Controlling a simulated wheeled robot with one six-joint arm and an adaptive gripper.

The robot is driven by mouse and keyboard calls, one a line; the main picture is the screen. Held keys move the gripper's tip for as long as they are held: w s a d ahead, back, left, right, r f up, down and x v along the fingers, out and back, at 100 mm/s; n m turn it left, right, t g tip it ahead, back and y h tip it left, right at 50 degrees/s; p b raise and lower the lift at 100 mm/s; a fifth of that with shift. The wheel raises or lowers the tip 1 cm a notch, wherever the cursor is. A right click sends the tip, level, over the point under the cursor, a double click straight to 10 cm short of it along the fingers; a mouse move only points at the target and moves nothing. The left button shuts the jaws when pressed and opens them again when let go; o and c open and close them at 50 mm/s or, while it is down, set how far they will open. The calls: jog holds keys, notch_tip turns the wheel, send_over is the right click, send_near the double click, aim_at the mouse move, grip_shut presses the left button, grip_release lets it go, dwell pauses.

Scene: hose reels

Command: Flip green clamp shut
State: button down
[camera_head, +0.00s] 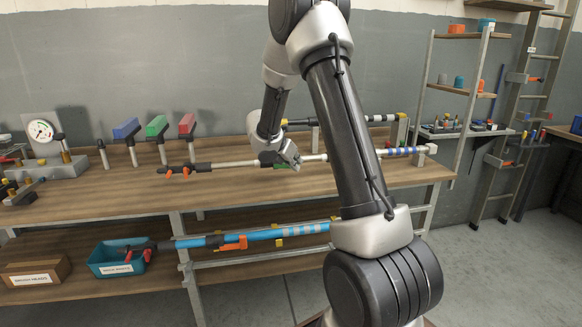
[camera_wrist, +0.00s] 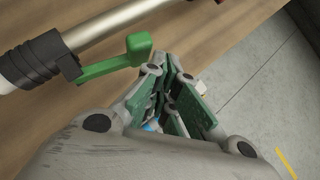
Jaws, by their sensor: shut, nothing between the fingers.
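The green clamp (camera_wrist: 112,66) is a lever with a raised end tab, hinged at a black collar (camera_wrist: 36,60) on a pale metal pole (camera_wrist: 120,17). In the wrist view its arm stands off the pole with a visible gap. In the head view only a little green of the clamp (camera_head: 281,165) shows under my gripper (camera_head: 293,160). In the wrist view my gripper (camera_wrist: 172,66) is shut and empty, with its fingertips right beside the tab end of the lever. I cannot tell whether they touch it.
The pole lies along the wooden bench (camera_head: 120,188), with orange-tipped fittings (camera_head: 178,171) at its left end. Blue, green and red-topped stands (camera_head: 157,128) rise behind. A blue pole (camera_head: 250,236) and a blue bin (camera_head: 116,258) are on the lower shelf.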

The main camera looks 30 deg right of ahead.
jog(key=shift+w+a, duration=0.15)
jog(key=shift+w+a, duration=0.35)
jog(key=shift+w, duration=0.15)
jog(key=v, duration=1.2)
dwell(0.5)
